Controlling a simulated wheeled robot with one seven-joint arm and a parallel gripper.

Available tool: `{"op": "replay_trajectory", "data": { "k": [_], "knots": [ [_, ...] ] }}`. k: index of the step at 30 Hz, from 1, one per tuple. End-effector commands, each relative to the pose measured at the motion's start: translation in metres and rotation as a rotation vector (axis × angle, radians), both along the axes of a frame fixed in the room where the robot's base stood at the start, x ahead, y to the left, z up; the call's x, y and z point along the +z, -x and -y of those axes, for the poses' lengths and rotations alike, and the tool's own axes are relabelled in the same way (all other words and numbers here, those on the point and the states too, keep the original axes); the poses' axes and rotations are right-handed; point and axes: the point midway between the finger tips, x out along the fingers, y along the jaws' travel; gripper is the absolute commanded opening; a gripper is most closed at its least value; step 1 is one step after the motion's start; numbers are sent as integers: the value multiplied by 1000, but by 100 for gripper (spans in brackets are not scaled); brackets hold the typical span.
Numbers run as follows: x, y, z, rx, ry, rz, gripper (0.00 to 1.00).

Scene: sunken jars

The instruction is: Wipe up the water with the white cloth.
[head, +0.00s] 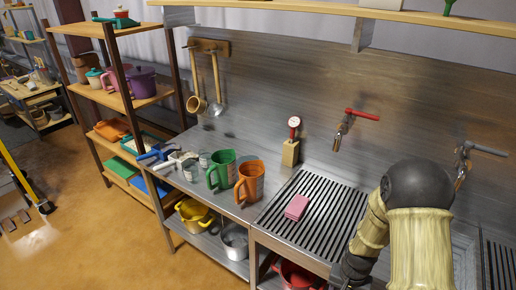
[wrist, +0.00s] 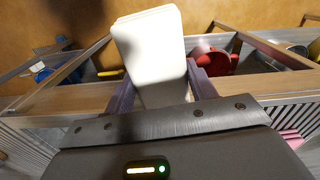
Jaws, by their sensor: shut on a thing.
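The white cloth (wrist: 150,50) stands out between the fingers of my gripper (wrist: 158,82) in the wrist view, as a flat, pale, folded-looking piece. The gripper is shut on it and holds it in front of the wooden counter edge, with the orange-brown floor beyond. In the head view my arm reaches down at the lower right, and the gripper and cloth are out of sight there. I cannot clearly make out the water; a pale sheen (head: 35,238) on the floor at the far left may be wet or only a reflection.
A pink sponge (head: 296,207) lies on the slatted drainboard (head: 330,200). An orange jug (head: 250,181) and a green jug (head: 221,170) stand left of it. A red pot (wrist: 208,62) sits below the counter. A red-handled tap (head: 355,117) juts from the wall. Floor at left is mostly open.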

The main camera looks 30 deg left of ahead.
Motion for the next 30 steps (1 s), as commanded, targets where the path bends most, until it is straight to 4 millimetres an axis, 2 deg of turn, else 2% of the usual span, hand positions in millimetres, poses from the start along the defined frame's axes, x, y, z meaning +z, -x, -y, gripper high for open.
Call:
{"op": "replay_trajectory", "data": {
  "k": [1,9,12,18,22,30],
  "knots": [
    [-18,0,11,-2,2,-7,38],
    [-106,-5,64,7,-1,-7,38],
    [-136,-5,81,12,-3,-7,38],
    [-184,-5,108,22,-6,-2,38],
    [-190,-6,112,26,-8,0,38],
    [-191,-6,112,24,-7,-2,38]
  ]
}}
